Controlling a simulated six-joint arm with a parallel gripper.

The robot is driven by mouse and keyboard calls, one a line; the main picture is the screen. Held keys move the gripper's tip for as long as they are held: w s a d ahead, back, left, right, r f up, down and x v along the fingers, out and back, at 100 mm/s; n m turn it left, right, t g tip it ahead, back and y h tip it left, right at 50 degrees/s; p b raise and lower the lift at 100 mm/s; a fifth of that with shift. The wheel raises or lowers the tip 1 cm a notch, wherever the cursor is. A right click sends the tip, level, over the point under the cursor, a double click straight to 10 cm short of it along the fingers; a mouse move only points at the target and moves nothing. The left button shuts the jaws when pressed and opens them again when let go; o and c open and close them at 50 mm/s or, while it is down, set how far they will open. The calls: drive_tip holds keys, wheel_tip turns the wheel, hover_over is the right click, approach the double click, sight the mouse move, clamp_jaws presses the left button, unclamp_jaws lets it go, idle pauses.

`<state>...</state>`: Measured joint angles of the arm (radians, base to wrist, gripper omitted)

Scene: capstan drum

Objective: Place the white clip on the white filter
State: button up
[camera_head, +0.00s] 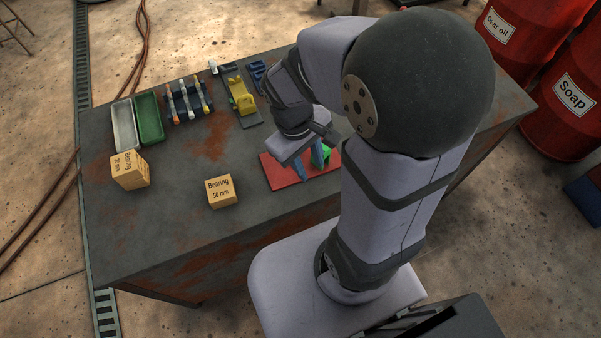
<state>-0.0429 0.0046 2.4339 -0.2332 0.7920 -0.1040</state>
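My gripper (309,162) is low over the red mat (284,176) at the table's front right, its blue fingers pointing down. A green object (327,155) is right beside or between the fingers; my arm partly covers it, and whether it is gripped is unclear. I cannot surely pick out the white clip or white filter. A small white-ended piece (213,66) lies at the back by a blue part. Several light sticks with orange and white parts lie across a dark blue rack (187,103) at the back left.
A white tray (125,126) and a green tray (150,119) stand at the left. Two bearing boxes (130,171) and (221,191) sit at the front left. A yellow part (241,96) on a grey plate stands at the back. The table's middle is clear.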

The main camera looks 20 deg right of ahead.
drive_tip(key=s+a+m+y, duration=0.1)
drive_tip(key=s+a+m, duration=0.1)
drive_tip(key=a+m, duration=0.1)
drive_tip(key=shift+m+t+y, duration=0.3)
drive_tip(key=shift+t+y, duration=0.1)
idle(1.0)
